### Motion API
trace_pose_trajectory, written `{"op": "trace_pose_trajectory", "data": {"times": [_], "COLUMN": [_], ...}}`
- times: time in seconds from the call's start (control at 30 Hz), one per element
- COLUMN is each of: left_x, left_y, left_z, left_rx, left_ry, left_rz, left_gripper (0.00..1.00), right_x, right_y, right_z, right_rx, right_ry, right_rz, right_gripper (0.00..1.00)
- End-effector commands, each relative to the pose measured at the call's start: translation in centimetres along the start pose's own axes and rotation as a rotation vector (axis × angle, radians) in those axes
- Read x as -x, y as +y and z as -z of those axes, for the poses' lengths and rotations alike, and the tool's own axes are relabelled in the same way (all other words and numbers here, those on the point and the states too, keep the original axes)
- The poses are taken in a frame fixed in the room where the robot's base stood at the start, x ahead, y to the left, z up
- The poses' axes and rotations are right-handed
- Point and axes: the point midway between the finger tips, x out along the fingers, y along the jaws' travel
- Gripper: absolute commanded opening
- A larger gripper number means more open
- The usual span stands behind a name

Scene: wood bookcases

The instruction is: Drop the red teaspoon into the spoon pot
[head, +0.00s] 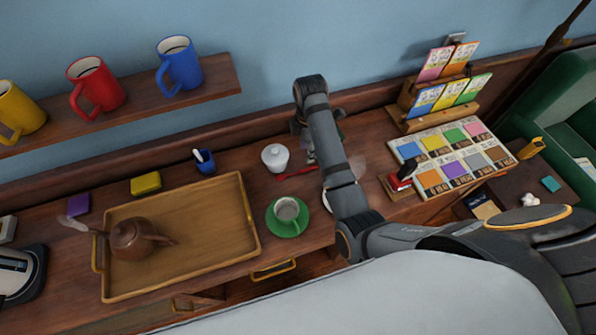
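The red teaspoon (296,173) lies on the wooden sideboard, just right of and in front of a white lidded bowl. Its right end reaches close to my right arm. A small blue pot (206,167), which looks like the spoon pot, stands farther left behind the tray with a pale spoon in it. My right gripper (313,155) points down near the teaspoon's right end. My own forearm hides most of it, so I cannot tell whether its fingers are apart or touching the spoon. My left gripper is out of view.
The white lidded bowl (275,157) stands between pot and teaspoon. A green saucer (272,221) with a cup (287,210) is in front. A wooden tray (248,238) holds a brown teapot (131,240). A shelf with mugs (182,66) overhangs the back left.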

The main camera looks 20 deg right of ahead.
Motion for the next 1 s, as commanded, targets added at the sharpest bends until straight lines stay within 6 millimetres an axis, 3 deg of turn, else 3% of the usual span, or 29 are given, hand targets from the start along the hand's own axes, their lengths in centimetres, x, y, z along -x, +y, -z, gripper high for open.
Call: {"op": "trace_pose_trajectory", "data": {"times": [0.2, 0.47, 0.73, 1.0], "left_x": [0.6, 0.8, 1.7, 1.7], "left_y": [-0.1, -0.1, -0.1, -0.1], "left_z": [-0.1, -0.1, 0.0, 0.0], "left_rx": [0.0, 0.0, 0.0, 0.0], "left_ry": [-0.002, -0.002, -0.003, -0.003], "left_rz": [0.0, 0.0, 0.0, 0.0], "left_gripper": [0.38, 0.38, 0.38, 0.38], "right_x": [-3.7, -5.1, -9.3, -10.1], "right_y": [-0.1, -0.1, 0.2, 0.2], "right_z": [0.0, 0.1, 0.8, 0.8], "right_rx": [-0.002, -0.003, -0.003, -0.004], "right_ry": [-0.001, 0.001, 0.0, 0.001], "right_rz": [0.004, 0.003, 0.004, 0.001], "right_gripper": [0.4, 0.4, 0.4, 0.4]}}
